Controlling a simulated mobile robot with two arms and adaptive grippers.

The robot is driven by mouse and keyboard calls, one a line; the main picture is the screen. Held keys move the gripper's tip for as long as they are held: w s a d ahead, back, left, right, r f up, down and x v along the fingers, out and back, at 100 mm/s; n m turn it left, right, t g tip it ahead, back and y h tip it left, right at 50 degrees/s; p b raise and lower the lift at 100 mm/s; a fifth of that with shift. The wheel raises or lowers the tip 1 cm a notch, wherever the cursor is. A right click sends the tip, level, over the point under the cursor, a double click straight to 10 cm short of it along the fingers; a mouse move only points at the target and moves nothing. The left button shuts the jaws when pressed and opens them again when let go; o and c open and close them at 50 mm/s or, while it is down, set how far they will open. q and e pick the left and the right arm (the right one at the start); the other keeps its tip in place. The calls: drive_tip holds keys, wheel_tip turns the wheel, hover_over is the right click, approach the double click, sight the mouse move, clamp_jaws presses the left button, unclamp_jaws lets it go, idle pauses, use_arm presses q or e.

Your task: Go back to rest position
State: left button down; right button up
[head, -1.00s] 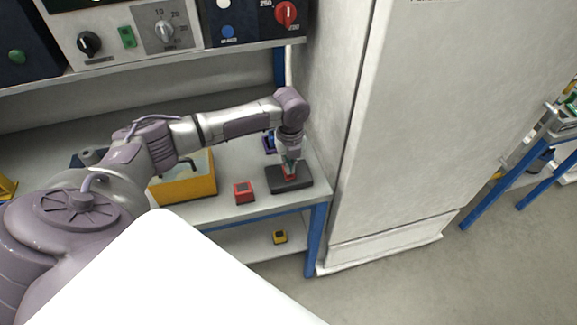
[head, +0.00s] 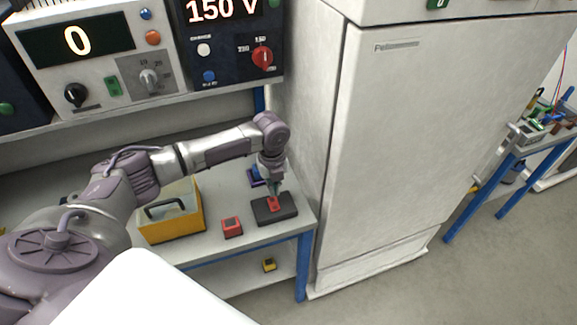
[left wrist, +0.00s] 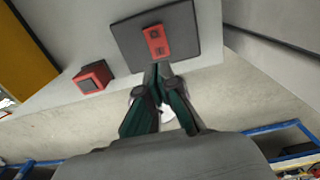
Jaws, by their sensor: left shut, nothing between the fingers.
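My left arm reaches in from the left over the bench in the head view. My left gripper (head: 273,188) points down just above a black charging pad (head: 288,212). In the left wrist view the gripper (left wrist: 158,68) is shut and empty, its fingertips near the lower edge of the pad (left wrist: 186,22). A small red device (left wrist: 156,41) lies on the pad, just beyond the fingertips; it also shows in the head view (head: 274,203). I cannot tell whether the fingertips touch it. My right gripper is out of view.
A second red device (head: 232,227) and a yellow bin (head: 174,233) with a dark handle stand left of the pad. A blue object (head: 255,177) sits behind it. A tall white cabinet (head: 390,140) closes off the right. A yellow device (head: 269,265) lies on the lower shelf.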

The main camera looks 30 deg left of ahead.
use_arm(q)
drive_tip(key=s+d+f+n+t+h, duration=0.2)
drive_tip(key=s+d+f+n+h, duration=0.15)
drive_tip(key=s+d+n, duration=1)
drive_tip(key=s+a+r+n+t+y, duration=0.2)
drive_tip(key=s+r+n+y, duration=0.15)
drive_tip(key=s+n, duration=0.85)
wheel_tip(320, 180, down, 27)
drive_tip(key=s+m+g+b, duration=0.2)
drive_tip(key=b, duration=0.1)
drive_tip(key=s+a+f+g+b, duration=0.1)
drive_tip(key=s+a+f, duration=0.1)
drive_tip(key=s+f, duration=1.5)
wheel_tip(320, 180, down, 2)
drive_tip(key=shift+a+f+b, duration=0.1)
drive_tip(key=shift+a+b, duration=0.2)
drive_tip(key=shift+b, duration=0.05)
